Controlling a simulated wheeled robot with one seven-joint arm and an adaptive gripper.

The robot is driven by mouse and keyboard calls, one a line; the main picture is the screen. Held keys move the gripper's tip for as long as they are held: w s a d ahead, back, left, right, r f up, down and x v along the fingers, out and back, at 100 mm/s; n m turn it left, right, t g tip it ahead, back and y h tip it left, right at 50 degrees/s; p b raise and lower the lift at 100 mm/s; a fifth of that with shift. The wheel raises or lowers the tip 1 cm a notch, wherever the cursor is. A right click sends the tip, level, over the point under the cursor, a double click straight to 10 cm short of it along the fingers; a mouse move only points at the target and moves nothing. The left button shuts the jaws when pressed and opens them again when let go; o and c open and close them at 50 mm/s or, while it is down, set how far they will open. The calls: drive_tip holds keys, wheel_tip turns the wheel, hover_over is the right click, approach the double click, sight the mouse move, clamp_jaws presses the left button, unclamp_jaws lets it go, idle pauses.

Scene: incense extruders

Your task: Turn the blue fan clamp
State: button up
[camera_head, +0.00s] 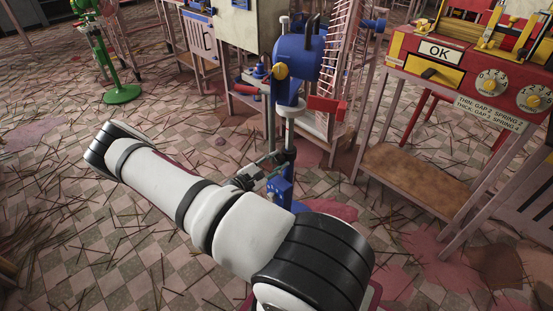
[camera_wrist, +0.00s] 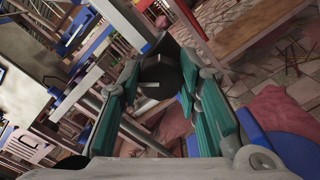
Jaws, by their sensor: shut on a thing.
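The blue fan (camera_head: 299,58) stands upright on a thin pole (camera_head: 271,118) in the middle of the head view. My gripper (camera_head: 277,160) is at the pole, well below the fan head and above a blue part (camera_head: 280,189) of the stand. In the wrist view the teal pads of my gripper (camera_wrist: 160,82) are on both sides of a dark round clamp piece (camera_wrist: 158,72), and it is shut on this. The pads partly hide the piece, and its turn angle is hard to tell.
A red console (camera_head: 480,75) with an "OK" sign and dials stands at the right on a wooden frame. A wire rack (camera_head: 350,45) is close behind the fan. A green stand (camera_head: 121,94) is at the far left. Thin sticks litter the tiled floor.

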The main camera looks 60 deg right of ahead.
drive_tip(key=m+p, duration=0.2)
drive_tip(key=m, duration=0.2)
drive_tip(key=shift+m+p, duration=0.3)
drive_tip(key=m+p, duration=0.2)
drive_tip(key=m, duration=0.2)
drive_tip(key=shift+s+f+p, duration=0.1)
drive_tip(key=shift+f+p, duration=0.05)
drive_tip(key=shift+p, duration=0.2)
drive_tip(key=shift+a+m, duration=0.1)
drive_tip(key=shift+m, duration=0.2)
drive_tip(key=shift+f, duration=0.1)
drive_tip(key=o, duration=1.1)
drive_tip(key=shift+o, duration=0.2)
drive_tip(key=v, duration=1.2)
